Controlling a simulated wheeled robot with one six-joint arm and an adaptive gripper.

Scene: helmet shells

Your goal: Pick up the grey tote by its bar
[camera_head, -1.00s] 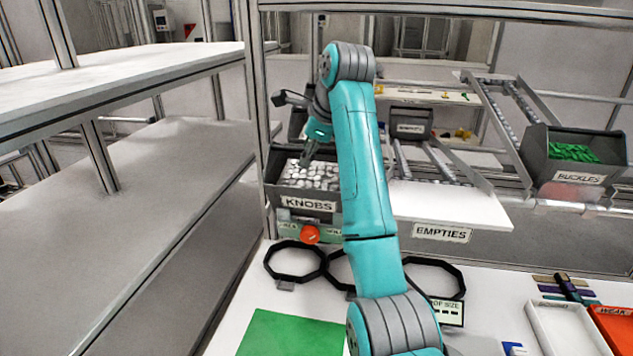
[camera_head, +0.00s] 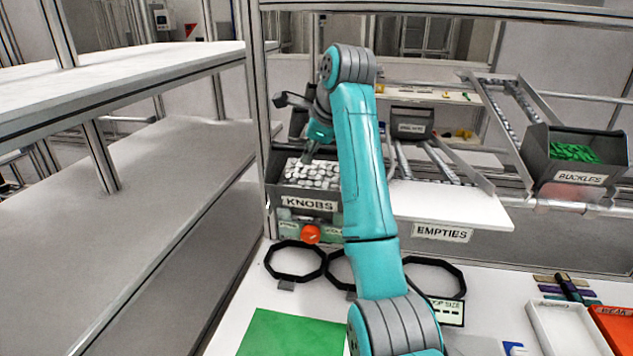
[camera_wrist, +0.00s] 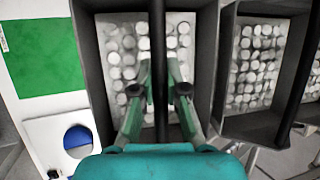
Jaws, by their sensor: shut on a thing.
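The grey tote (camera_head: 279,189) with the KNOBS label (camera_head: 309,203) is at the left end of the rack, filled with pale round knobs. In the wrist view the tote (camera_wrist: 93,70) is straight below me, with its dark bar (camera_wrist: 158,40) running across the opening. My gripper (camera_wrist: 160,78) has one finger on each side of the bar and is shut on it. In the head view my gripper (camera_head: 312,153) is over the tote, partly hidden by my arm. Whether the tote is off its support cannot be told.
A second tote of pale knobs (camera_wrist: 228,75) stands close at right in the wrist view. The head view shows a BUCKLES bin (camera_head: 540,160), a white EMPTIES shelf (camera_head: 450,205), a rack post (camera_head: 254,120) close at left, and dark rings (camera_head: 295,260) on the bench.

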